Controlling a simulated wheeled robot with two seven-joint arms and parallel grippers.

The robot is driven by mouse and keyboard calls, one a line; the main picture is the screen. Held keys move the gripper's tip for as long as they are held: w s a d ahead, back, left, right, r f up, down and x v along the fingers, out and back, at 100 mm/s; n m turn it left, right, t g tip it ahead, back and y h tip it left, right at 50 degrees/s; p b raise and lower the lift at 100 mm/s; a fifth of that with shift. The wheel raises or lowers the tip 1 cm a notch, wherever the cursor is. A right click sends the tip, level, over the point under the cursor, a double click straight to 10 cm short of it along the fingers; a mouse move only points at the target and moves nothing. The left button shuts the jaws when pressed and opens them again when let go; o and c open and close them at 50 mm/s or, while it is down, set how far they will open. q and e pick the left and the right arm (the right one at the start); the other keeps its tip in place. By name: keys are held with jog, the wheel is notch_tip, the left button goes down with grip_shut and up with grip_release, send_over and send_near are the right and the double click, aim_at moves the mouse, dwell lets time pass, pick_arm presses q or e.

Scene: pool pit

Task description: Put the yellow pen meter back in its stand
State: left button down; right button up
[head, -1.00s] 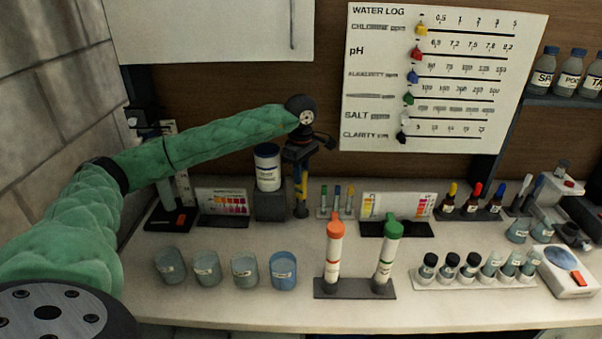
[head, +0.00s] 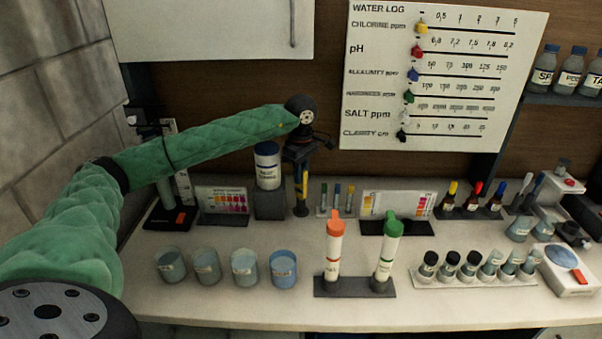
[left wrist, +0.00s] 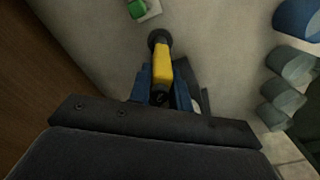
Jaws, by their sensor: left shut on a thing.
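The yellow pen meter (head: 301,187) is upright near the back of the counter, just right of the labelled tub. My left gripper (head: 301,165) is above it, shut on its upper part. In the left wrist view, the blue fingers (left wrist: 162,92) lie on both sides of the yellow body (left wrist: 162,64). The small dark round stand (head: 300,211) is at the pen's lower end; its rim also shows in the left wrist view (left wrist: 157,36). The pen's tip is hidden there, so I cannot tell how deep it sits. My right gripper is not in view.
The white-labelled tub (head: 267,165) stands on a grey block (head: 270,205) close on the left. A rack of small tubes (head: 337,200) is close on the right. Several cups (head: 205,267) and two capped tubes on a dark base (head: 355,288) stand in front. Bare counter lies between.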

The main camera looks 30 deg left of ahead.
pick_arm(q)
jog(key=shift+f, duration=0.35)
dwell(0.3)
jog(key=c, duration=1.2)
grip_release()
jog(key=shift+r, duration=0.15)
jog(key=shift+r+p, duration=0.65)
jog(key=shift+r, duration=2.75)
